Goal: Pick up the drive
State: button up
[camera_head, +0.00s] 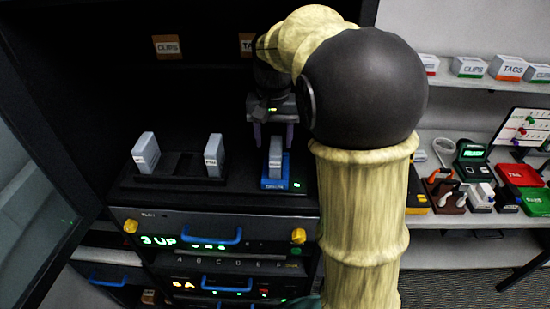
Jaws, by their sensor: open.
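A grey upright drive (276,158) stands in a small blue dock (272,184) at the right of the rack top. Two similar grey drives, one at the left (147,152) and one in the middle (213,156), stand in a black holder (181,180). My gripper (273,142) points down over the drive in the blue dock. Its two fingers are apart, one to each side of that drive's top. I cannot tell if they touch it. My arm hides the area right of the dock.
The rack (222,222) below has blue handles, yellow knobs and green lights. Labelled boxes (469,67) and devices (473,152) fill shelves at the right. A glass door (42,170) stands at the left. The dark rack wall is behind the drives.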

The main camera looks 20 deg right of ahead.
aim_at(276, 145)
jog(key=shift+s+d+f, duration=0.1)
jog(key=shift+d+f, duration=0.1)
jog(key=shift+f, duration=0.2)
notch_tip(276, 145, down, 4)
jog(key=shift+d+r+p, duration=0.1)
jog(key=shift+r+p, duration=0.15)
jog(key=shift+p, duration=0.55)
jog(key=shift+w+f, duration=0.25)
jog(key=shift+f, duration=0.05)
jog(key=shift+s, duration=0.1)
jog(key=shift+s+r, duration=0.1)
jog(key=shift+s, duration=0.05)
grip_shut()
